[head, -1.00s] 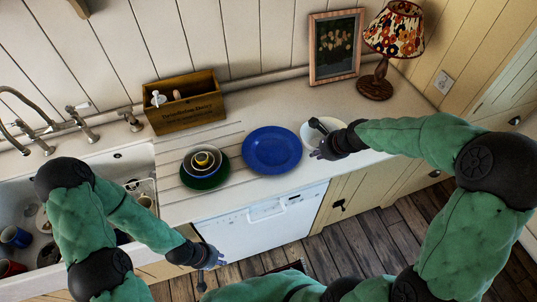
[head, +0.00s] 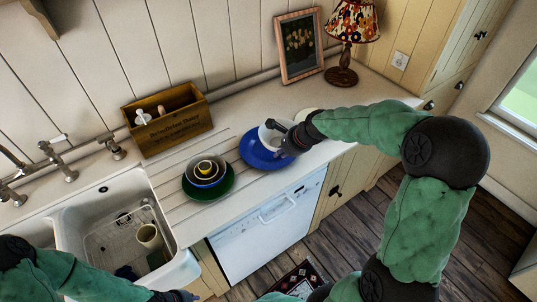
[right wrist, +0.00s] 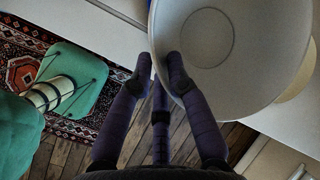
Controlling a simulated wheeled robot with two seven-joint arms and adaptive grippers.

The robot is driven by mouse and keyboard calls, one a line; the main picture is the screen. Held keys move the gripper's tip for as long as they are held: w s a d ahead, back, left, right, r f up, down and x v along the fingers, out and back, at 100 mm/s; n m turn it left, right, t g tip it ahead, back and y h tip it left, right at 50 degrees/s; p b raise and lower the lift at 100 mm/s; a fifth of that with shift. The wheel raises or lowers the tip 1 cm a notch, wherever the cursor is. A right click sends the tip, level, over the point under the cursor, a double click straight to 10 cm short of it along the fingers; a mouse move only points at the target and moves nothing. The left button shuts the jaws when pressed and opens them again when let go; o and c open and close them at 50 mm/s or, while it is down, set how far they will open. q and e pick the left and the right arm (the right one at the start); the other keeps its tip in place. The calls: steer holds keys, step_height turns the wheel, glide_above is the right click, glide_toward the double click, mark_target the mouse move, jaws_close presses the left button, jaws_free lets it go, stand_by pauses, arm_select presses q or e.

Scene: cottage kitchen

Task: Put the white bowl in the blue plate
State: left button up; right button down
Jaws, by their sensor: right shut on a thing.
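The white bowl (head: 268,134) is held by its rim in my right gripper (head: 286,141), over the blue plate (head: 256,158). It hides part of the plate, and I cannot tell whether the two touch. In the right wrist view the bowl (right wrist: 235,85) fills the upper right, with the fingers of my right gripper (right wrist: 158,72) closed at its rim. The blue plate lies on the counter, right of a green plate. My left gripper (head: 180,296) is barely visible at the bottom edge, in front of the counter; its fingers cannot be made out.
A green plate (head: 223,190) with stacked bowls (head: 207,171) stands left of the blue plate. A cream dish (head: 307,113) is partly hidden behind my right arm. A wooden box (head: 168,122), picture frame (head: 299,47) and lamp (head: 343,60) stand at the back. The sink (head: 97,215) is left.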

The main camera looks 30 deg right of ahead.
mark_target(275, 145)
steer(key=w, duration=0.1)
steer(key=w+f, duration=0.1)
steer(key=w, duration=0.1)
steer(key=w+f, duration=0.1)
steer(key=w, duration=0.1)
steer(key=shift+d+f+b, duration=0.2)
steer(key=shift+d+b, duration=0.05)
steer(key=shift+b, duration=0.05)
steer(key=w+f, duration=0.2)
steer(key=w+f+b, duration=0.1)
steer(key=f, duration=0.1)
steer(key=shift+d, duration=0.35)
steer(key=shift+w+d+f, duration=0.1)
steer(key=shift+w+f, duration=0.7)
steer(key=shift+f, duration=0.05)
steer(key=shift+f+b, duration=0.7)
steer(key=shift+f, duration=0.65)
steer(key=shift+f, duration=0.15)
steer(key=shift+f, duration=0.2)
steer(key=c, duration=1.2)
jaws_free()
steer(key=shift+s, duration=0.1)
